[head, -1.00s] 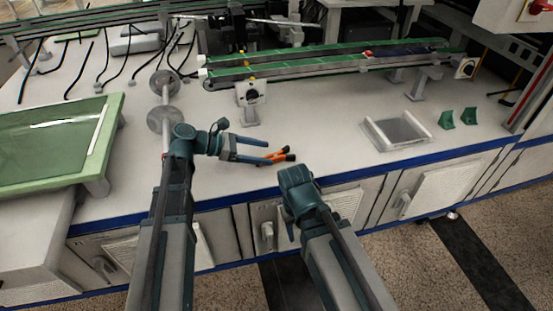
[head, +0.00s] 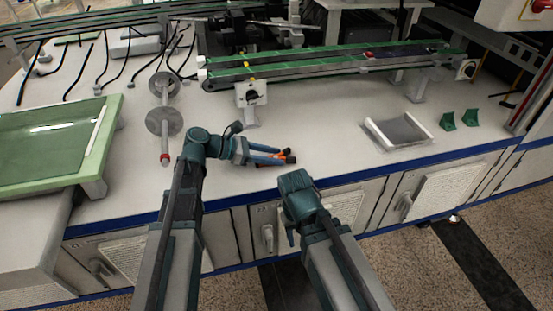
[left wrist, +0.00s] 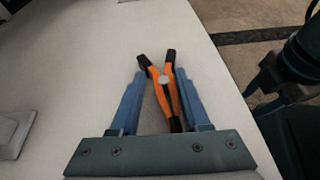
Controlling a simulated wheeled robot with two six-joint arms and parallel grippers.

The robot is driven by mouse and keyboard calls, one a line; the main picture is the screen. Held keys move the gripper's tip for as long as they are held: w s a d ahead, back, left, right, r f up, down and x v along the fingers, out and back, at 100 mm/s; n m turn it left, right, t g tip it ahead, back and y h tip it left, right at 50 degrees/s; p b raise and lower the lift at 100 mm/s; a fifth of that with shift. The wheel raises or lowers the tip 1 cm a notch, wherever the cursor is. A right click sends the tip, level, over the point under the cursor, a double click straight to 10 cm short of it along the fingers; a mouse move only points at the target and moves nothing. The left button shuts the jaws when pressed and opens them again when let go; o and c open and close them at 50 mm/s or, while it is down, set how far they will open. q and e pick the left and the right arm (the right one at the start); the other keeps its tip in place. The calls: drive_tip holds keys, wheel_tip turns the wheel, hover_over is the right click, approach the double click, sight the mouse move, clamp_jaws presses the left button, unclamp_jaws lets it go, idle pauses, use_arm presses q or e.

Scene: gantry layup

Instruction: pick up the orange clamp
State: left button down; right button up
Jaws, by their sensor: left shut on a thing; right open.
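The orange clamp (left wrist: 160,90) has black tips and a pale round pivot. In the left wrist view it lies between the two blue fingers of my left gripper (left wrist: 158,95), which is shut on it. In the head view my left gripper (head: 272,155) is over the front of the white table, and the orange clamp (head: 287,153) shows at its fingertips, partly hidden by them. I cannot tell whether the clamp still touches the table. My right gripper (head: 290,232) is at the table's front edge, its fingers mostly hidden by my arm; it is open and apart from the clamp.
A green-framed panel (head: 50,145) is at the left. A metal spindle with discs (head: 164,121) stands behind my left arm. A green conveyor (head: 330,62) runs along the back.

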sight(273, 156)
use_arm(q)
wheel_tip(273, 156, up, 10)
drive_tip(key=p, duration=1)
